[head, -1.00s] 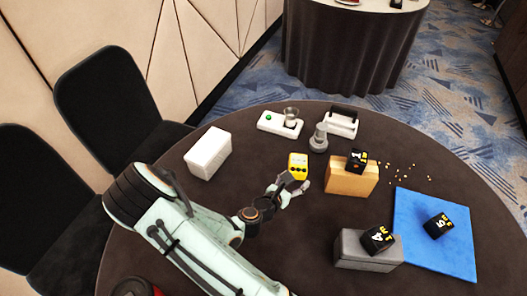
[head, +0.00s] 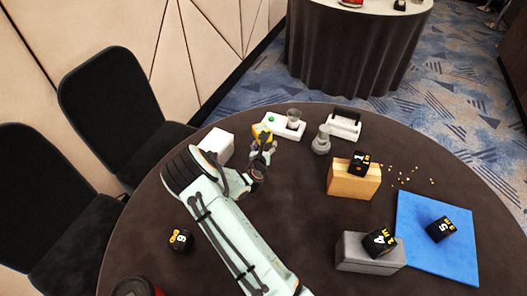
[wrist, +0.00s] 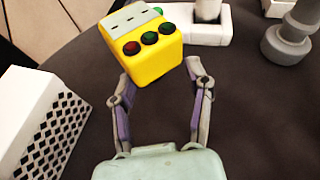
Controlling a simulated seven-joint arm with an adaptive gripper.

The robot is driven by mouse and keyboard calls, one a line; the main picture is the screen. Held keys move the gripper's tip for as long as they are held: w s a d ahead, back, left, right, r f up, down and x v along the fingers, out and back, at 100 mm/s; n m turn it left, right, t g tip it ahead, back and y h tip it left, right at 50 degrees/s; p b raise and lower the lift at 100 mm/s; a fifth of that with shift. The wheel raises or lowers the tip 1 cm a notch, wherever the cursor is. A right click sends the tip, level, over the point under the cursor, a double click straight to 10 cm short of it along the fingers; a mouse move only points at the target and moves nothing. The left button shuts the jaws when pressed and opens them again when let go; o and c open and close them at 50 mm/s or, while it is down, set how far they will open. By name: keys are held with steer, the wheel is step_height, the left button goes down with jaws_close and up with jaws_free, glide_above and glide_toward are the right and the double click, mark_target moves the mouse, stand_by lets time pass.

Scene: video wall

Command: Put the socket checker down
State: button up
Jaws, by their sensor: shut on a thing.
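The socket checker is a yellow box with a grey panel and red and green round lights. It shows large in the wrist view (wrist: 150,55) and small in the head view (head: 262,133), partly covered by the fingers. My gripper (wrist: 160,78) is shut on it, one finger on each side. In the head view my gripper (head: 263,146) is toward the far left part of the round dark table (head: 300,215). Whether the checker touches the table or hangs above it, I cannot tell.
A white box (head: 217,144) stands left of my gripper. A grey stepped part (head: 321,140), wooden block (head: 352,182), grey block (head: 362,256) and blue mat (head: 455,264) lie right. The table's middle is clear.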

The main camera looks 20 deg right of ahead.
steer(key=shift+w+d+f, duration=0.15)
steer(key=shift+w+f, duration=0.45)
steer(key=shift+f, duration=0.15)
steer(key=shift+w+f, duration=0.15)
steer(key=shift+f, duration=0.8)
steer(key=shift+w+f, duration=0.1)
steer(key=shift+f, duration=0.8)
steer(key=o, duration=1.2)
steer(key=shift+f, duration=0.1)
